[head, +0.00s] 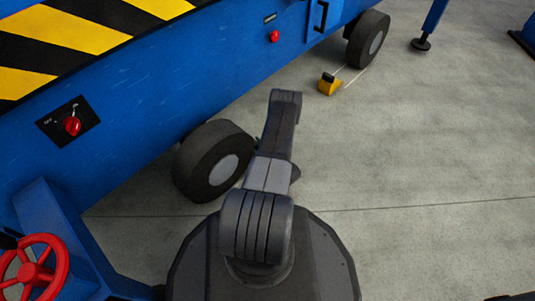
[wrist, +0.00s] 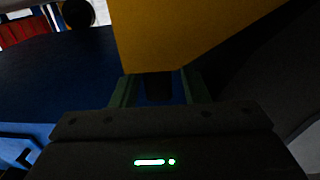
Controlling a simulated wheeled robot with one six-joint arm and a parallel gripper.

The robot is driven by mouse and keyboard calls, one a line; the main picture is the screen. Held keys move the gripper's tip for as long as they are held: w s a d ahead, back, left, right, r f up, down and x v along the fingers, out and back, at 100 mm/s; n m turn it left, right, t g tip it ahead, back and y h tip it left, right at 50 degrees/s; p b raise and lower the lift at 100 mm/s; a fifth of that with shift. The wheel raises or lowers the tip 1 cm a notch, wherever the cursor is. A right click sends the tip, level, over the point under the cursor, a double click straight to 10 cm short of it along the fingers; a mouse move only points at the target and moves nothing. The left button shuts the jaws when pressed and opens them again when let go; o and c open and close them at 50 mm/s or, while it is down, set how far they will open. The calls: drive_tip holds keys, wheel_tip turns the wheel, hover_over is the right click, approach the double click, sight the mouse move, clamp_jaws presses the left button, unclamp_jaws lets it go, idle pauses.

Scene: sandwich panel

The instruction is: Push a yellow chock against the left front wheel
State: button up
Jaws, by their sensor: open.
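A yellow chock (wrist: 195,28) fills the top middle of the wrist view, very close in front of my gripper (wrist: 158,86). The greenish fingers are apart. A dark block shows between them below the yellow face; I cannot tell whether they touch it. In the head view my arm hides the gripper and this chock. The nearer black wheel (head: 212,160) with a grey hub stands left of my arm. Another yellow chock (head: 328,84) with a dark top lies on the floor near the farther wheel (head: 367,40), a little apart from it.
The blue machine body (head: 150,90) with a red rotary switch (head: 73,125) runs along the left. A red handwheel (head: 36,272) is at lower left. A blue support leg (head: 429,25) stands at the back right. The grey floor (head: 430,150) at right is clear.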

drive_tip(key=p+v, duration=0.2)
drive_tip(key=v, duration=1)
drive_tip(key=shift+p, duration=0.35)
drive_tip(key=shift+w+a, duration=0.15)
drive_tip(key=shift+a, duration=0.05)
drive_tip(key=b+x, duration=0.2)
drive_tip(key=x, duration=0.5)
drive_tip(key=shift+w+a, duration=0.2)
drive_tip(key=shift+w, duration=0.15)
drive_tip(key=shift+r, duration=0.15)
